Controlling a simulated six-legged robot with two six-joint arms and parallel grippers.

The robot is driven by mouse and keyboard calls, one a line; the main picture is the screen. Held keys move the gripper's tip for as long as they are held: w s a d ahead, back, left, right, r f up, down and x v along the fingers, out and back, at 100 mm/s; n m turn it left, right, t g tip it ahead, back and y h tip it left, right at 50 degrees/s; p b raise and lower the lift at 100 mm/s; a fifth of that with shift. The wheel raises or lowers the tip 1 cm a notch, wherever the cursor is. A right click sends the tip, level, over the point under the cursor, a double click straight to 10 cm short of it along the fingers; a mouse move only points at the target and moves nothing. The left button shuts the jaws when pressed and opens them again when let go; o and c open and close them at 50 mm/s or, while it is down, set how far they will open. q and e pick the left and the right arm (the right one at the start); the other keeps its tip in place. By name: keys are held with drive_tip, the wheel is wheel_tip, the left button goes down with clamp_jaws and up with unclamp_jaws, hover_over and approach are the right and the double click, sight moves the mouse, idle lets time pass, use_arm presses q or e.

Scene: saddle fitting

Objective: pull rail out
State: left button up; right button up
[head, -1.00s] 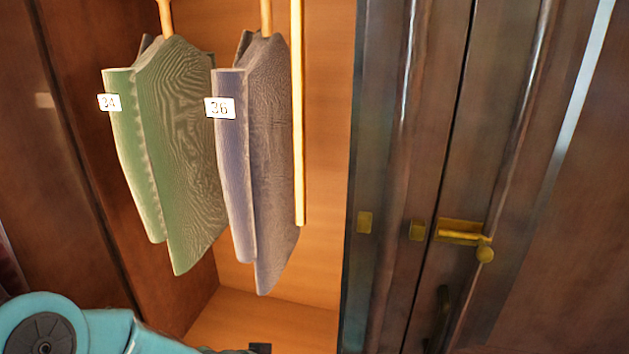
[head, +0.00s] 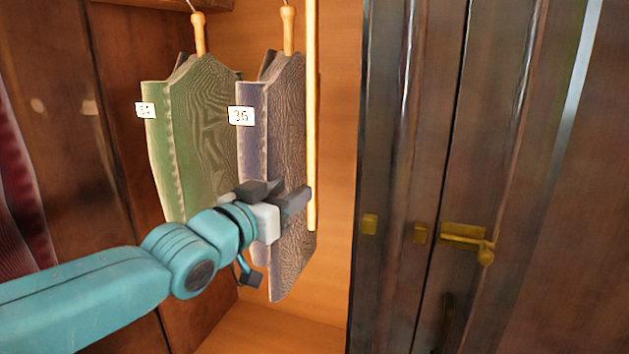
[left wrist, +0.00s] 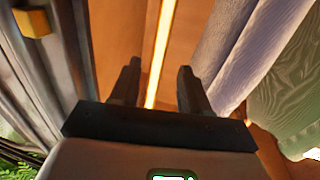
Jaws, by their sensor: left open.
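The rail is a thin golden rod (head: 312,110) that hangs upright in the open wardrobe, right of the clothes. Its lower end shows just below my left gripper's height. My left gripper (head: 290,198) is open, in front of the purple-grey garment, with its fingertips close to the rail's lower part. In the left wrist view the rail (left wrist: 161,45) appears between the two open fingers (left wrist: 158,75). I cannot tell how far beyond the fingertips it is. My right gripper is in neither view.
A green garment (head: 195,120) and a purple-grey garment tagged 36 (head: 287,110) hang left of the rail, the latter partly behind my gripper. A dark door (head: 410,130) with a brass latch (head: 465,235) stands to the right. The orange wardrobe back (head: 338,150) is bare beside the rail.

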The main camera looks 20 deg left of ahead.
sight(309, 180)
use_arm(q)
drive_tip(key=p+x, duration=0.1)
drive_tip(key=x, duration=0.7)
drive_tip(key=shift+w, duration=0.1)
clamp_jaws()
